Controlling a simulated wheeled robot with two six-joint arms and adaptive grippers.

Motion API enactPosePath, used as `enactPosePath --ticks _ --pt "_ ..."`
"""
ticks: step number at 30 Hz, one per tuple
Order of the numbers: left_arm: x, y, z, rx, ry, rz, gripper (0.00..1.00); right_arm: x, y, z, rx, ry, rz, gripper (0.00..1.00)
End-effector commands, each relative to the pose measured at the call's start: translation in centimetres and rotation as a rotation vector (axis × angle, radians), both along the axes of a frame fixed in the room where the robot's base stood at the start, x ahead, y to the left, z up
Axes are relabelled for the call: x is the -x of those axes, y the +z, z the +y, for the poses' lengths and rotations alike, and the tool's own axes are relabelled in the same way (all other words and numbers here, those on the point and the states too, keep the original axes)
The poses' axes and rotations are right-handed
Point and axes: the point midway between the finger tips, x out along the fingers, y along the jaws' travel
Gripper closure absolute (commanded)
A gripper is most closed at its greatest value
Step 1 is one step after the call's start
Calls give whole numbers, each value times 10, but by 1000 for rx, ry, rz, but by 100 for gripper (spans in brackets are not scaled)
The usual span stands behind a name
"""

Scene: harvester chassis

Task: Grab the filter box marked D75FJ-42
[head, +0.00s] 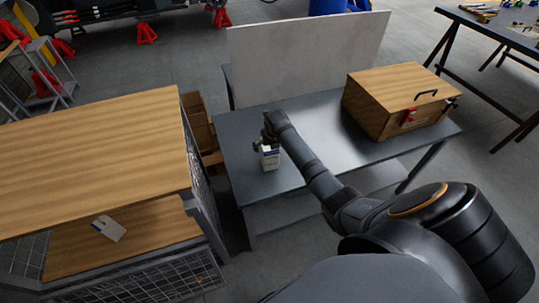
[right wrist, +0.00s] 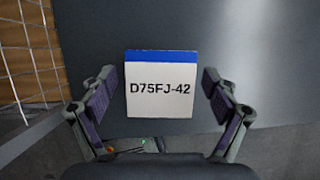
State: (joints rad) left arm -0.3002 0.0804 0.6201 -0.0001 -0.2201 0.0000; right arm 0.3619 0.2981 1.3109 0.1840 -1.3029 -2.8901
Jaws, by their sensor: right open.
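The filter box (right wrist: 162,84) is white with a blue band and the print D75FJ-42 in the right wrist view. In the head view the box (head: 270,158) stands on the grey metal table (head: 240,160), near its left end. My right gripper (right wrist: 162,96) is open, with one finger on each side of the box and a visible gap on both sides. In the head view the right gripper (head: 268,140) is right at the box and partly hides it. My left gripper is in neither view.
A wooden case (head: 390,100) with a dark handle and red latch stands at the table's right end. A pale upright panel (head: 305,60) lines the back. A wooden-topped mesh cart (head: 90,160) stands to the left. The table's middle is clear.

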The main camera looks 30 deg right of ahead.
Motion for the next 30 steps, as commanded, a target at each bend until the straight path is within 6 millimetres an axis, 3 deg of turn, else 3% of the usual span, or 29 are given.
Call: enactPosePath --ticks 5,24,30 --pt "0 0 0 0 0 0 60 0 0 0 0 0 -1 14" --pt "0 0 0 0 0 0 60 0 0 0 0 0 0 100" --pt "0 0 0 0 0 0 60 -1 2 0 1 0 -3 100"
